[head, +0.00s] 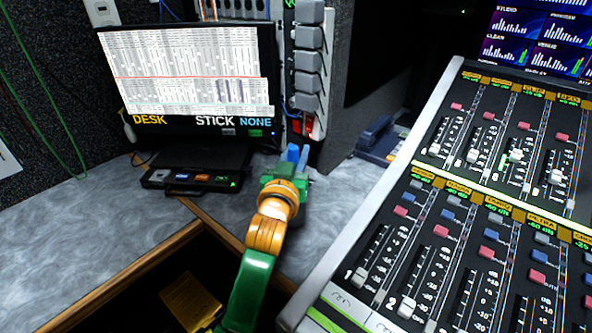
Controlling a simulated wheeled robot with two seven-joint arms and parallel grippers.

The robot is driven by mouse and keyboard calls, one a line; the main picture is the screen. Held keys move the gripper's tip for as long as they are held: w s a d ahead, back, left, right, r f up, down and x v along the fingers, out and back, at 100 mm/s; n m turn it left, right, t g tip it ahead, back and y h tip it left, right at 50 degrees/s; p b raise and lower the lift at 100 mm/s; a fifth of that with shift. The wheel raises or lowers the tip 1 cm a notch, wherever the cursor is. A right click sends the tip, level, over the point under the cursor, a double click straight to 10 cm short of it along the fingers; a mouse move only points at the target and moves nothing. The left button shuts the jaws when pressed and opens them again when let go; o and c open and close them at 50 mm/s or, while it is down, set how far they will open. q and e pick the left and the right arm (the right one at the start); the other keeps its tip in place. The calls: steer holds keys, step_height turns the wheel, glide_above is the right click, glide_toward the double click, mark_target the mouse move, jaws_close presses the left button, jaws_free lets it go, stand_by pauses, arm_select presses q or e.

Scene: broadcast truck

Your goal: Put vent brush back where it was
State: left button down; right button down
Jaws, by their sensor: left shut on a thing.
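My left gripper (297,156) reaches over the grey marbled worktop from the bottom of the head view. Its blue fingers point away from me, between the monitor and the mixing console. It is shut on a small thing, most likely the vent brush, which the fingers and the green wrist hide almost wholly. I cannot make out the brush's shape, or whether it touches the worktop. No other brush shows. My right gripper is not in view.
A monitor (190,80) and a black box with buttons (195,180) stand at the back left. The large mixing console (480,190) fills the right. A wood-edged opening (150,290) at the lower left holds a yellow object (190,300). The worktop (60,235) at left is clear.

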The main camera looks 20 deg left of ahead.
arm_select(q)
steer(key=shift+f, duration=1.6)
steer(key=shift+b, duration=0.3)
steer(key=shift+f, duration=0.15)
steer(key=c, duration=0.7)
jaws_free()
steer(key=shift+s, duration=0.2)
steer(key=s, duration=0.4)
steer(key=s+d, duration=0.1)
steer(key=s, duration=0.6)
steer(key=shift+s+d, duration=0.2)
steer(key=shift+s, duration=0.1)
